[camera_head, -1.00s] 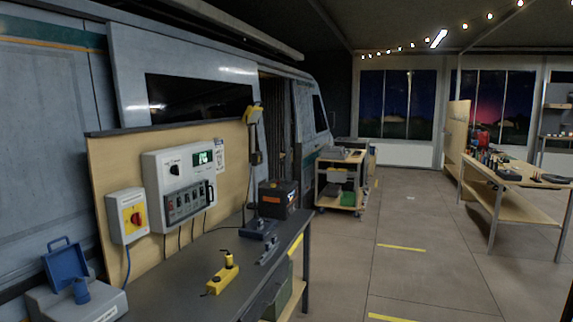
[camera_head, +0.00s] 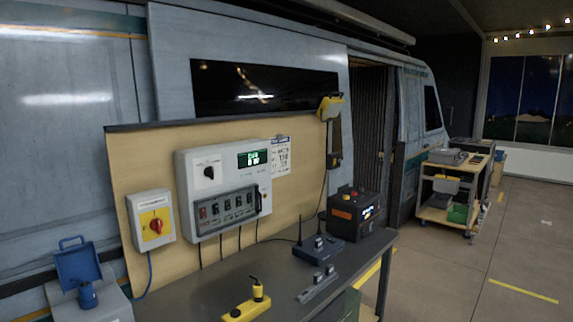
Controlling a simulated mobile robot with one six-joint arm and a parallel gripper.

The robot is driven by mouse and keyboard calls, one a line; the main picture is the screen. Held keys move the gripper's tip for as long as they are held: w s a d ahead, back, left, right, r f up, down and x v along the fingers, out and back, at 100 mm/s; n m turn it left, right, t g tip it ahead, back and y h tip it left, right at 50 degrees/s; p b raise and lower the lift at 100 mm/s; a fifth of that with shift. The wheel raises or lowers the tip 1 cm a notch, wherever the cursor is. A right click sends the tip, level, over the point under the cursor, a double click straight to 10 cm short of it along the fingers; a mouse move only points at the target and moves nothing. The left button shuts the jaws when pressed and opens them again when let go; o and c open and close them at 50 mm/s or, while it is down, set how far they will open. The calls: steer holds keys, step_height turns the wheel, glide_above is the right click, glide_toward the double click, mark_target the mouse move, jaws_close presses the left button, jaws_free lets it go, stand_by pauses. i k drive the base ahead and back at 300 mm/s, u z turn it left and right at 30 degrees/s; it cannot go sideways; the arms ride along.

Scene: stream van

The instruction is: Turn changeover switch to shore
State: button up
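A grey panel box (camera_head: 224,186) is mounted on the plywood backboard. It has a black rotary knob (camera_head: 209,171) at upper left, a lit green display (camera_head: 252,158) at upper right and a row of breakers (camera_head: 229,208) below. To its left is a smaller grey box with a red rotary switch (camera_head: 156,226) on a yellow plate. I cannot read the labels or positions around either knob, so I cannot tell which way the changeover switch is set. My gripper is not in view.
The dark bench (camera_head: 215,282) below the board holds a yellow device (camera_head: 247,303), a black box (camera_head: 353,213) and a router-like box (camera_head: 318,249). A blue-lidded connector box (camera_head: 90,300) is at lower left. A loaded cart (camera_head: 450,192) stands behind. Floor at right is clear.

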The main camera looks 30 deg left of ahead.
mark_target(209, 172)
steer(key=u, duration=0.7)
steer(key=i, duration=1.25)
steer(key=u, duration=0.95)
steer(key=i, duration=0.5)
steer(key=u, duration=0.35)
steer(key=k, duration=0.85)
steer(key=u, duration=0.2)
steer(key=i, duration=0.85)
steer(key=z, duration=0.05)
